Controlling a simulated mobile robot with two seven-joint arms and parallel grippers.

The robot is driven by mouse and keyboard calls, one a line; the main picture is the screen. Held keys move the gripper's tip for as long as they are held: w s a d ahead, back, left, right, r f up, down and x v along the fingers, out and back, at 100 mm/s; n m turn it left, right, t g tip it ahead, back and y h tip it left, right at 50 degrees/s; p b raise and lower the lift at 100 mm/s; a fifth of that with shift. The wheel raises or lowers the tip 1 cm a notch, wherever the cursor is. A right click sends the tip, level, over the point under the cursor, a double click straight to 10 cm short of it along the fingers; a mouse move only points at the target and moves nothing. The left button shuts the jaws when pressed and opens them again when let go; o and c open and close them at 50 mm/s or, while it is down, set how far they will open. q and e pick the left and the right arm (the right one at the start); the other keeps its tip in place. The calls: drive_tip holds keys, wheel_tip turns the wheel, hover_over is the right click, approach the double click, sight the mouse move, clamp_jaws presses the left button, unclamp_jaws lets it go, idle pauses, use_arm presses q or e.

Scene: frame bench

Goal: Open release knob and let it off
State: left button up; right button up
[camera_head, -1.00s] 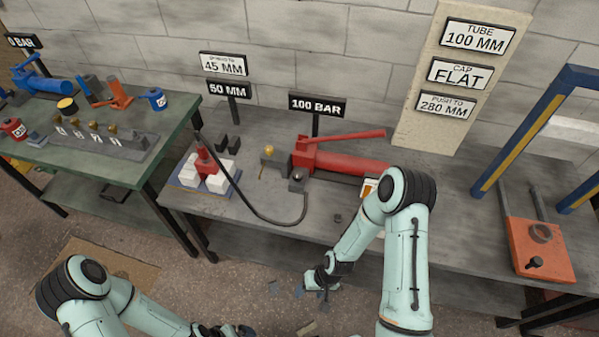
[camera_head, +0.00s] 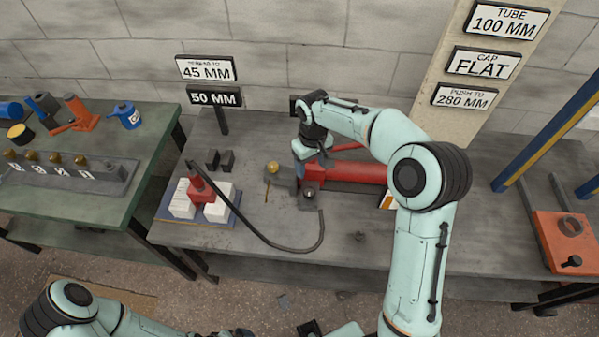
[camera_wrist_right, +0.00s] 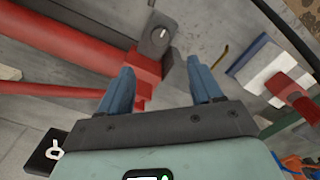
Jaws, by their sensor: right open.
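The release knob (camera_head: 309,192) is a small round grey knob on a dark block at the left end of the red hand pump (camera_head: 345,171). In the right wrist view the knob (camera_wrist_right: 158,36) shows ahead of the fingers, beside the pump's red end block (camera_wrist_right: 138,75). My right gripper (camera_head: 300,151) is over the pump's left end, and its arm hides part of the pump. In the wrist view the gripper (camera_wrist_right: 160,75) has its two blue fingers apart with nothing held; the knob lies beyond the fingertips. My left gripper is only partly visible at the bottom edge (camera_head: 232,333).
A black hose (camera_head: 260,238) curves across the grey bench. A red ram with white blocks (camera_head: 203,195) stands left of the pump. A brass-coloured fitting (camera_head: 272,168) sits near the knob. Signs (camera_head: 214,97) stand behind. The bench front is mostly clear.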

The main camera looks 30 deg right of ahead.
sight(309, 191)
wheel_tip(309, 191, down, 12)
drive_tip(key=shift+r, duration=0.2)
drive_tip(key=shift+w+f+b, duration=0.1)
drive_tip(key=shift+f+b, duration=0.2)
drive_tip(key=shift+f, duration=0.55)
use_arm(q)
drive_tip(key=shift+s+f, duration=0.1)
drive_tip(key=shift+f, duration=0.3)
use_arm(e)
drive_tip(key=c, duration=1.1)
drive_tip(key=shift+o, duration=0.2)
